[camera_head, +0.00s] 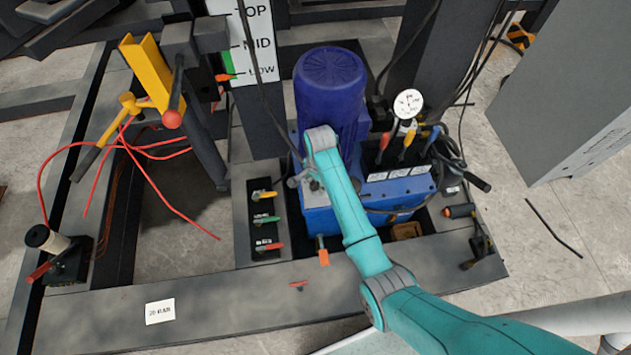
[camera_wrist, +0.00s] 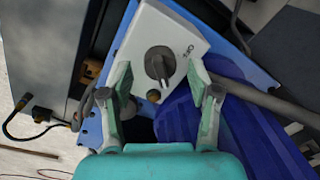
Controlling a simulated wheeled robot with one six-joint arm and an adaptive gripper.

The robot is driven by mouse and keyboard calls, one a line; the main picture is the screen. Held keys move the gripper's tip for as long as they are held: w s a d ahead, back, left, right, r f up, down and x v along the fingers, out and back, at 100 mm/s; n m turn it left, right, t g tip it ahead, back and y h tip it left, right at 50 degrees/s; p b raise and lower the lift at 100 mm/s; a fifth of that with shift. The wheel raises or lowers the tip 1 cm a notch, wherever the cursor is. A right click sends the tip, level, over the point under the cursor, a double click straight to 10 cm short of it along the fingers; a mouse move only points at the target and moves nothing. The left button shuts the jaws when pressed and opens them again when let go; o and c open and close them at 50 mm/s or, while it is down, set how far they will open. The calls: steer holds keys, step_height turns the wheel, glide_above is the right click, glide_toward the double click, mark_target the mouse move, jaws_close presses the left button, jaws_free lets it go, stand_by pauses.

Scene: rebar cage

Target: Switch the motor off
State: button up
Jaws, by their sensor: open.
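The blue motor (camera_head: 330,80) stands upright on a blue power unit (camera_head: 405,190) in the head view. It also shows in the wrist view (camera_wrist: 250,130) at the lower right. A pale switch box (camera_wrist: 143,30) with a dark grey rotary knob (camera_wrist: 159,63) is in the upper middle of the wrist view. Small marks beside the knob are too small to read surely. My gripper (camera_wrist: 159,78) is open, with one finger on each side of the knob; I cannot tell whether either touches it. In the head view my arm largely hides the switch box and gripper.
A pressure gauge (camera_head: 408,103) and several coloured levers stand right of the motor. Coloured valve handles (camera_head: 265,220) lie left of the unit. A TOP/MID/LOW scale (camera_head: 250,40) stands behind left. A hose (camera_wrist: 270,104) passes close to the right finger in the wrist view.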

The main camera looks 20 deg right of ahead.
steer(key=shift+f, duration=0.4)
steer(key=shift+c, duration=0.2)
steer(key=c, duration=1.1)
